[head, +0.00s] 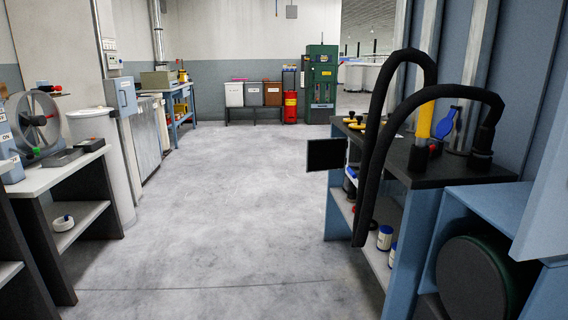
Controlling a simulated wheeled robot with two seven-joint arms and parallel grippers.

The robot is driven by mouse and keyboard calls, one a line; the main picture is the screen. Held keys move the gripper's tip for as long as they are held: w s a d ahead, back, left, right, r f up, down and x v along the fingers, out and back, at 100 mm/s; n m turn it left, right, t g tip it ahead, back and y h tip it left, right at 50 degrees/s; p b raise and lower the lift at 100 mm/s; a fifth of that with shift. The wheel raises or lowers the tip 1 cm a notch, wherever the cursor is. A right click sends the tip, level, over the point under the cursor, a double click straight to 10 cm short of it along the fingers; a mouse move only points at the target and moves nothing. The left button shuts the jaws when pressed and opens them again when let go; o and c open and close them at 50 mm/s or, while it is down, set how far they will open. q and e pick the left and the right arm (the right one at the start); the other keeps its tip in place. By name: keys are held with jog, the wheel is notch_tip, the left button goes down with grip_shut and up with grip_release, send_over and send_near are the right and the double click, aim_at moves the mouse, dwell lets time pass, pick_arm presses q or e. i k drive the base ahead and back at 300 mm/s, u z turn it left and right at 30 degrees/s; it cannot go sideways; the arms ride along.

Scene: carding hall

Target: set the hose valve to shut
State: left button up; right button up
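A thick black hose (377,120) arches over the dark-topped bench on the right, and one end hangs down past the bench's front edge. Its other end runs to a black fitting (483,145) on the bench top. A yellow upright piece (425,121) and a blue paddle-shaped piece (446,124) stand by the hose. I cannot tell whether either belongs to the hose valve, and I cannot make out a valve setting. Neither of my grippers is in view.
The dark bench top (455,171) has shelves below with small white jars (385,237). A blue cabinet (495,207) stands nearest at right. A white-topped bench (52,180) stands at left. The grey floor (222,215) between is clear. Bins (253,94) and a green machine (321,80) stand far back.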

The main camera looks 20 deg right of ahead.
aim_at(353, 173)
jog(key=u, duration=0.05)
jog(key=i, duration=0.95)
jog(key=z, duration=0.45)
